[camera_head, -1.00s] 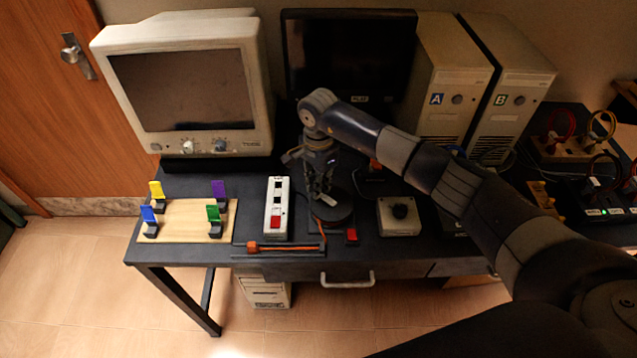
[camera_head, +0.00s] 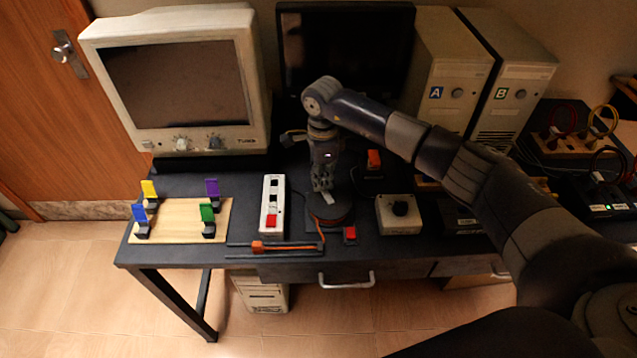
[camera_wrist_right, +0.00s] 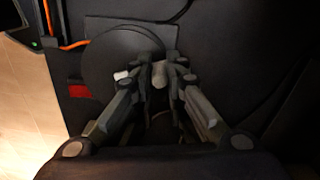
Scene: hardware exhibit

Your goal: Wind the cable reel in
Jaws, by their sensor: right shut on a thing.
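The cable reel (camera_head: 334,214) is a dark round disc on the desk's front middle; it also shows in the right wrist view (camera_wrist_right: 115,62). An orange cable (camera_head: 320,231) runs from its left side down to an orange plug or slider (camera_head: 257,246) on a dark rail at the desk's front edge. My right gripper (camera_head: 325,192) points down over the reel. In the right wrist view the gripper (camera_wrist_right: 160,75) is shut on a pale upright knob (camera_wrist_right: 159,76), the reel's crank handle. The fingers hide part of the reel. My left gripper is not in view.
A red button (camera_head: 350,234) sits just right of the reel. A white switch strip (camera_head: 272,205) stands to its left, a white box with a black knob (camera_head: 399,213) to its right. A board with coloured clips (camera_head: 180,218), a monitor (camera_head: 180,85) and two computer towers (camera_head: 446,80) surround it.

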